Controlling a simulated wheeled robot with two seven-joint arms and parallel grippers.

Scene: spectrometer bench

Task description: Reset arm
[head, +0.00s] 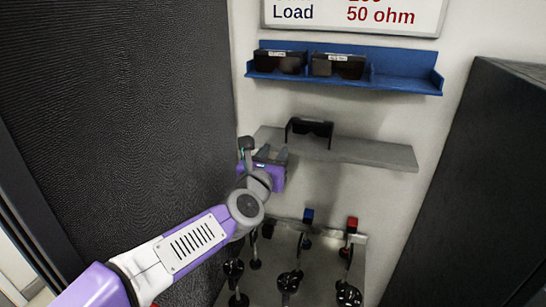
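My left arm comes in from the lower left and reaches up toward the wall. Its purple and grey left gripper (272,154) is in front of the left end of the grey shelf (375,153). Its two dark fingers are spread apart, with nothing seen between them. A pair of dark glasses (311,130) stands on that shelf, to the right of the fingers and apart from them in the picture. My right gripper is not in view.
A blue wall rack (410,84) above holds two dark boxed glasses (338,66). Below, a grey panel (318,270) carries several black-handled levers. Dark panels stand at left (120,110) and right (480,190). A sign (355,14) hangs at the top.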

